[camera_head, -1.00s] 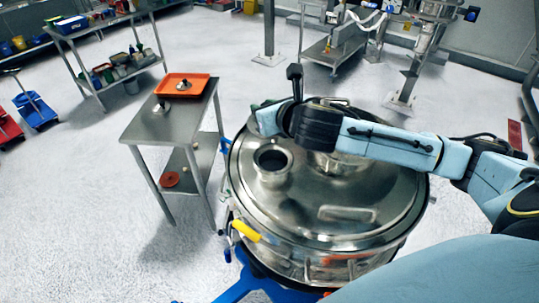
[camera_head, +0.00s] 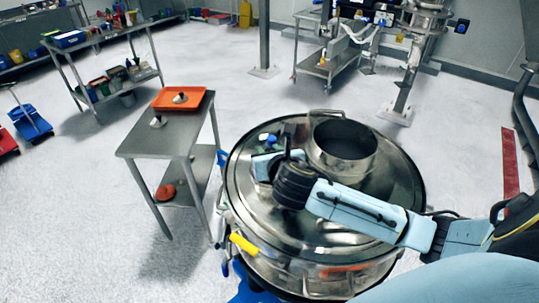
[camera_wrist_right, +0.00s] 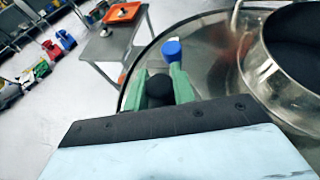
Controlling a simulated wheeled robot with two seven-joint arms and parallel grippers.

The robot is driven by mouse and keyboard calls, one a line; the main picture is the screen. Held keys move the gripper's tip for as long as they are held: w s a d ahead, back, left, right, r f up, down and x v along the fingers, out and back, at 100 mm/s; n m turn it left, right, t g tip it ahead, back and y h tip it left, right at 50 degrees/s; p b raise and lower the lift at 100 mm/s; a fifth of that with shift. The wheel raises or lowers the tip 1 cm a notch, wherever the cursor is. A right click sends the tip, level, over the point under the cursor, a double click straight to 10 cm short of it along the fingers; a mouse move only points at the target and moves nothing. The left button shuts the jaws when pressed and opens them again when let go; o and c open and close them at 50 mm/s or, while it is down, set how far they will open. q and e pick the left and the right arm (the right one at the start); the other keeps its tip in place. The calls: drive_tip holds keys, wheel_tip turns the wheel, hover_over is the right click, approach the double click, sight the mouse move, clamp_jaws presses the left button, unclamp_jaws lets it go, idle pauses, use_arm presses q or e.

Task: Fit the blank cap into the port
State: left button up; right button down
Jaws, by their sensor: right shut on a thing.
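My right gripper (camera_head: 264,140) is over the left part of the steel vessel lid (camera_head: 393,195). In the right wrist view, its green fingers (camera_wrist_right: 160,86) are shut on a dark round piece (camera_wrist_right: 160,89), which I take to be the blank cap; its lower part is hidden. A blue-topped piece (camera_wrist_right: 171,49) stands just beyond the fingertips. The smaller neck on the lid's left is hidden behind my gripper and wrist, so I cannot tell whether the cap touches it. A wide open steel neck (camera_head: 342,143) stands to the right of my gripper. My left gripper is not in view.
A steel side table (camera_head: 180,138) stands left of the vessel, with an orange tray (camera_head: 166,104) holding a small piece and another small piece (camera_head: 157,122) on its top. A red disc (camera_head: 166,192) lies on its lower shelf. The floor around is mostly clear.

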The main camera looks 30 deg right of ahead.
drive_tip(key=shift+f, duration=0.55)
drive_tip(key=c, duration=1.2)
unclamp_jaws()
drive_tip(key=shift+f, duration=0.2)
drive_tip(key=shift+o, duration=0.2)
drive_tip(key=shift+r, duration=0.2)
drive_tip(key=v, duration=1.2)
drive_tip(key=shift+b, duration=0.45)
